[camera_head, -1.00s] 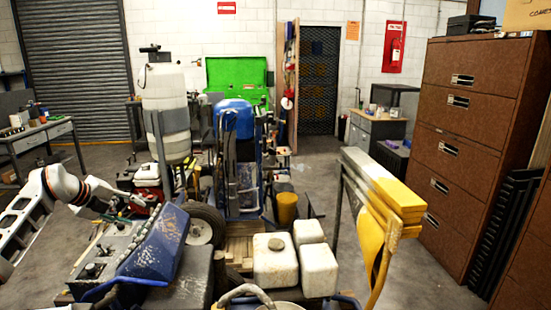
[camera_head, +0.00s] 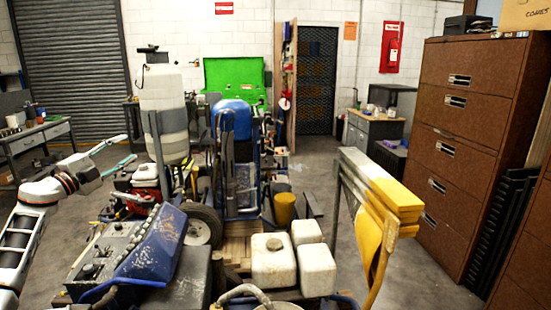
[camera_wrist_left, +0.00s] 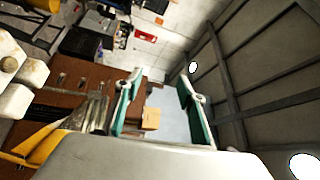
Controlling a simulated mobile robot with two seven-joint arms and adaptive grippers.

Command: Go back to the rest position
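My left gripper (camera_head: 129,147) is at the left of the head view, raised above the left end of the striper, with its arm coming in from the left. Its two fingers are spread apart, with nothing between them. In the left wrist view the open green fingers (camera_wrist_left: 162,78) also stand apart with only background between them. The line striper (camera_head: 238,185) has a blue frame, a white tank and a control panel (camera_head: 100,262) in front. The gripper touches nothing that I can see. My right gripper is not in view.
White jugs (camera_head: 273,262) stand on the striper's front. Yellow-topped barrier boards (camera_head: 393,195) stand to the right, with brown drawer cabinets (camera_head: 470,130) beyond. A workbench (camera_head: 40,137) is at the back left.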

